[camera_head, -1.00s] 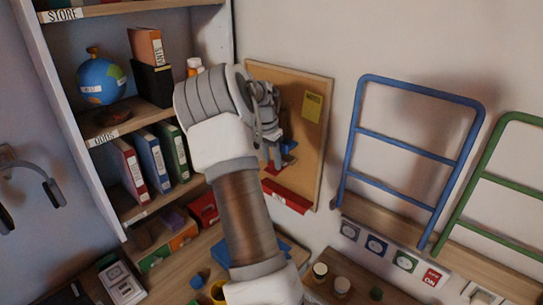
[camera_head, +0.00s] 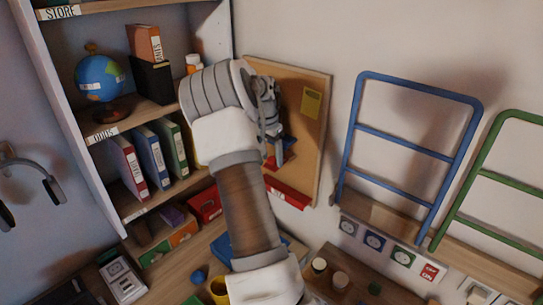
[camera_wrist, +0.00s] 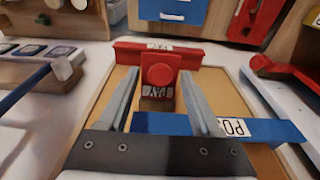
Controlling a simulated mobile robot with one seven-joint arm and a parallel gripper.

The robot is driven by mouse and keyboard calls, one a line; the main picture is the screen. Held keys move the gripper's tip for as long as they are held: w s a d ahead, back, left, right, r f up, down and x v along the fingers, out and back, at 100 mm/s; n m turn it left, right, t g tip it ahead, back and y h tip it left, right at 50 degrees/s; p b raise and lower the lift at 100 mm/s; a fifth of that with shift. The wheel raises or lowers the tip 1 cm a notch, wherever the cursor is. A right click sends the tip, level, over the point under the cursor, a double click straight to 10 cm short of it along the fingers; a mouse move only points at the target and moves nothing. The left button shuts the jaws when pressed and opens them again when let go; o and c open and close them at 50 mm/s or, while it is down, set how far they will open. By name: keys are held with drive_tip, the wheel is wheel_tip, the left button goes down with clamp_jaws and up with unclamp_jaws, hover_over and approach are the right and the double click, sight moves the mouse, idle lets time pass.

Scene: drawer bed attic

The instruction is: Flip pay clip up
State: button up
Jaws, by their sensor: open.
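In the wrist view a red clip with a round red knob (camera_wrist: 160,70) hangs on a cork board (camera_wrist: 108,92). A small label below the knob is blurred but seems to read PAY. My gripper (camera_wrist: 158,84) is open, with one finger on each side of the red clip; I cannot tell whether they touch it. A wide red bar (camera_wrist: 128,52) with a small label lies behind it. A blue bar (camera_wrist: 165,123) labelled PO… crosses under the right finger. In the head view my gripper (camera_head: 272,140) is at the cork board (camera_head: 304,125), hiding part of the clips.
In the head view a red bar (camera_head: 288,194) sits at the board's lower edge and a yellow note (camera_head: 311,104) on its upper right. A shelf with binders (camera_head: 152,160) stands left. A blue rail (camera_head: 405,145) and a green rail (camera_head: 495,180) stand right.

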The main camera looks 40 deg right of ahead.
wheel_tip(320, 180, up, 17)
drive_tip(key=a, duration=0.2)
drive_tip(key=shift+a+r+b, duration=0.15)
drive_tip(key=shift+a+b, duration=0.25)
drive_tip(key=shift+b, duration=0.05)
drive_tip(key=shift+s+a, duration=0.1)
